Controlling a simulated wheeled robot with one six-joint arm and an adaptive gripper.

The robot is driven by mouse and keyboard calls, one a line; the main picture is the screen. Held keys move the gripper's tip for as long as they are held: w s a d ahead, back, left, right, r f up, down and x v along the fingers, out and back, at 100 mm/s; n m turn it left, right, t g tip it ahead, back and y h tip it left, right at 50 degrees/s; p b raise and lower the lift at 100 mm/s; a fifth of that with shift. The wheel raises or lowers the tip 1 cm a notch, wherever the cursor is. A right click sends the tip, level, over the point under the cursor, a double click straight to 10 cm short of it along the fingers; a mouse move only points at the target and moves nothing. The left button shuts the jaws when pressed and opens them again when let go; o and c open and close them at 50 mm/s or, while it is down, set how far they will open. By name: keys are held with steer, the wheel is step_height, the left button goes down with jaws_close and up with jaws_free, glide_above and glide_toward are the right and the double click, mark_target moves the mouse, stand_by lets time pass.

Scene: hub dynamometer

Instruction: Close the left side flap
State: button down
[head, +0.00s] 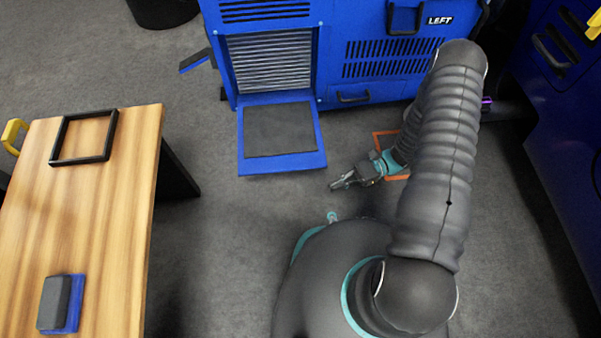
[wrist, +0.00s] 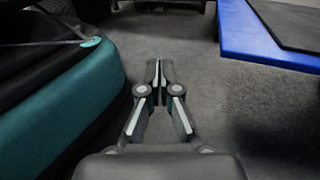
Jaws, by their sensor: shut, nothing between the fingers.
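The side flap (head: 311,146) is a blue panel with a dark grey pad, hanging open and lowered from the blue machine (head: 385,50) marked LEFT. Its hinge edge is at the bottom of an opening with a silver finned grille (head: 272,62). My gripper (head: 336,185) is low near the floor, just right of the flap's outer edge and apart from it. In the wrist view my gripper (wrist: 157,72) is shut and empty, and the flap's blue edge (wrist: 262,44) shows at upper right.
A wooden table (head: 110,215) at left holds a black frame (head: 83,137) and a blue-grey block (head: 60,303). An orange floor outline (head: 392,176) lies beside my arm. A blue cabinet (head: 570,150) stands at right. The floor before the flap is clear.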

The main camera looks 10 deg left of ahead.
steer(key=w+a+f+m+t+y, duration=0.2)
steer(key=w+m+t+y, duration=0.2)
steer(key=w+y, duration=0.1)
steer(key=x, duration=0.9)
steer(key=shift+a, duration=0.3)
steer(key=shift+s+r, duration=0.15)
